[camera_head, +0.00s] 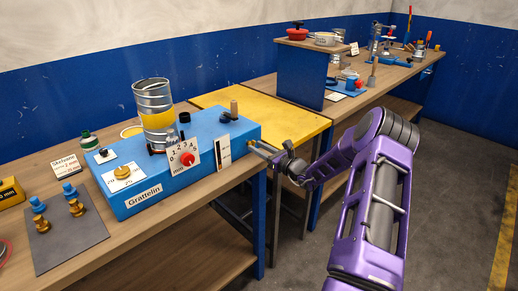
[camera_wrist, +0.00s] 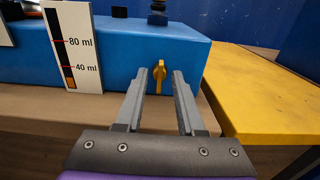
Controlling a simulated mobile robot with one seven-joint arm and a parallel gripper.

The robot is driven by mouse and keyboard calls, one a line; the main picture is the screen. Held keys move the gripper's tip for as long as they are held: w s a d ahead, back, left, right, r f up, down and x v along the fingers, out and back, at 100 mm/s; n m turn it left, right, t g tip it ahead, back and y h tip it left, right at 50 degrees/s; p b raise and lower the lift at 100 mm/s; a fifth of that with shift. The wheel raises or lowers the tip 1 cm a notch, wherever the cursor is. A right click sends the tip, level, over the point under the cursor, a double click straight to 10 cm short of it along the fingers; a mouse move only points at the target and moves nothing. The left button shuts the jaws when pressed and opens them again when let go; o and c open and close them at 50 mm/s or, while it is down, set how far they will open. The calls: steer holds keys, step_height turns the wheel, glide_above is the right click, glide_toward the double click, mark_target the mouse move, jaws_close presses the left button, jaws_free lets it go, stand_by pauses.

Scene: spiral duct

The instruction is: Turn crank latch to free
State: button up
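A small yellow latch (camera_wrist: 159,76) sits on the face of the blue box (camera_wrist: 120,52) in the wrist view. It points roughly upright, with its narrow end down. My gripper (camera_wrist: 160,84) is open, with one finger on each side of the latch in the picture. I cannot tell whether the fingertips touch it or stop short. In the head view my gripper (camera_head: 260,147) is at the right end of the blue box (camera_head: 150,190), and the latch there is mostly hidden by the fingers.
A metal duct piece with a yellow band (camera_head: 153,115) stands on the box. A red dial (camera_head: 187,158) and a brass knob (camera_head: 122,172) are on its front and top. A yellow-topped table (camera_head: 275,118) stands just right of the box. Floor is clear at the right.

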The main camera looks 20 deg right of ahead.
jaws_close()
